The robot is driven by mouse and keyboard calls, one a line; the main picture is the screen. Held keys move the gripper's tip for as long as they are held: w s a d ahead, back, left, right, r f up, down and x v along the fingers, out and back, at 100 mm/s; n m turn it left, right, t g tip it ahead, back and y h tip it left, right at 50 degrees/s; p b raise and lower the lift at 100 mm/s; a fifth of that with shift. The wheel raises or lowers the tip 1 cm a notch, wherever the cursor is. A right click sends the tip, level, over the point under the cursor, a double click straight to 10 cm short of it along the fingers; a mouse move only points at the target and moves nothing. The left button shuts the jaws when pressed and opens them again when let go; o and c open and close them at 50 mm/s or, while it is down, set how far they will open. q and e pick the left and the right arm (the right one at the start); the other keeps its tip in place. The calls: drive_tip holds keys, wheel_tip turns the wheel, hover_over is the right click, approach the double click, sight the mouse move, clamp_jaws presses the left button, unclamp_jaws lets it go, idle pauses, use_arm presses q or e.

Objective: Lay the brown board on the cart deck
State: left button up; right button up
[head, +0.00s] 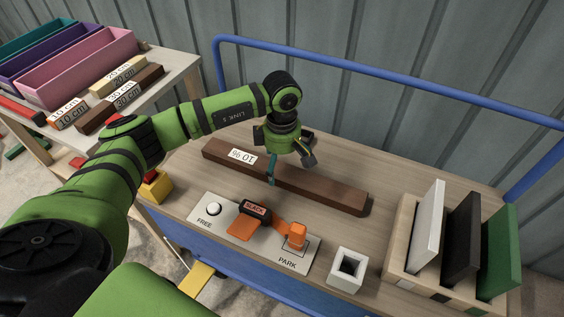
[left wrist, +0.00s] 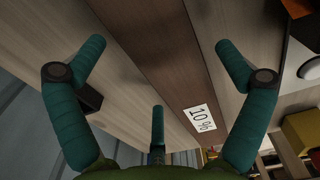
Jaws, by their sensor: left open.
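The brown board (head: 320,190) is long and narrow and lies flat along the cart deck (head: 400,150), with a white "10 %" label near its left end. A dark shape shows at its right end; I cannot tell whether it is shadow or a separate piece. My left gripper (head: 284,168) is over the board near its middle. In the left wrist view its teal fingers (left wrist: 160,85) are spread wide, and the board (left wrist: 165,50) runs between them. I cannot tell whether any finger touches it. My right gripper is not in view.
A panel (head: 212,228) with FREE and PARK markings and an orange lever (head: 296,236) is at the deck's front. A white square holder (head: 347,268) and a rack of upright panels (head: 467,245) stand to the right. A blue rail (head: 380,80) runs behind. A side table (head: 170,68) holds bins and labelled blocks.

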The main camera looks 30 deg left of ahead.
sight(282, 167)
use_arm(q)
wheel_tip(282, 167, up, 12)
drive_tip(key=shift+p, duration=0.3)
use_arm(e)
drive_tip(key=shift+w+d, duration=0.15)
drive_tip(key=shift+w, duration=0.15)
